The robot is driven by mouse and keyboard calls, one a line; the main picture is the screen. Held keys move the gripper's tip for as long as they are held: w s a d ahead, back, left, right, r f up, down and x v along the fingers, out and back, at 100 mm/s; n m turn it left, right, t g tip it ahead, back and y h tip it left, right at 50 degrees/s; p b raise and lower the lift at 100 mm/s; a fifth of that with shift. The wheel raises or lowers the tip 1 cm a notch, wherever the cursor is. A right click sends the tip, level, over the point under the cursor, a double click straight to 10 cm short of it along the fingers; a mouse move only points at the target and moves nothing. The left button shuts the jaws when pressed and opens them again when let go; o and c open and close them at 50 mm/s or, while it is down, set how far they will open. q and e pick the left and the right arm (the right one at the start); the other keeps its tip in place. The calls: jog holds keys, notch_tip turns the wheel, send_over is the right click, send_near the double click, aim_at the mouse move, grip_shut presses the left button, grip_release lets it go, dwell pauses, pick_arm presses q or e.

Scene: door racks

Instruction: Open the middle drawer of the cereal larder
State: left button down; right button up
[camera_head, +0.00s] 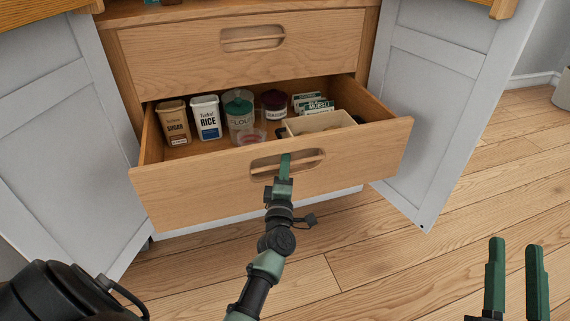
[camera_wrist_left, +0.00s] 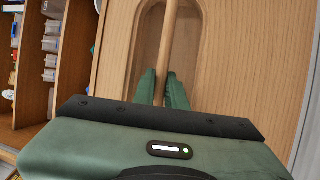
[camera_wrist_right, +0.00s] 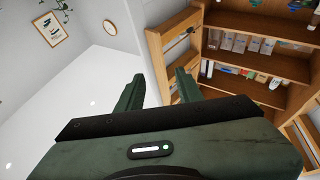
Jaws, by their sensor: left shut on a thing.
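The wooden drawer (camera_head: 370,167) below the top one stands pulled out, with its inside in view. Its front has an oval recess with a wooden bar handle (camera_head: 308,158). My left gripper (camera_head: 285,162) reaches this handle. In the left wrist view its fingers (camera_wrist_left: 162,88) sit on either side of the bar (camera_wrist_left: 170,45), shut on it. My right gripper (camera_head: 516,248) is open and empty at the lower right, over the floor. The right wrist view also shows its fingers (camera_wrist_right: 157,92) apart with nothing between.
The drawer holds a sugar tin (camera_head: 174,122), a rice tin (camera_head: 206,118), a flour jar (camera_head: 239,112), a dark-lidded jar (camera_head: 275,103) and other packs. The upper drawer (camera_head: 160,58) is shut. Pale cabinet doors (camera_head: 62,130) and (camera_head: 425,110) stand open on both sides.

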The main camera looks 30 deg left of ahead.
pick_arm(q)
jog(key=c, duration=1.7)
grip_release()
jog(key=shift+c, duration=0.2)
jog(key=shift+s, duration=0.1)
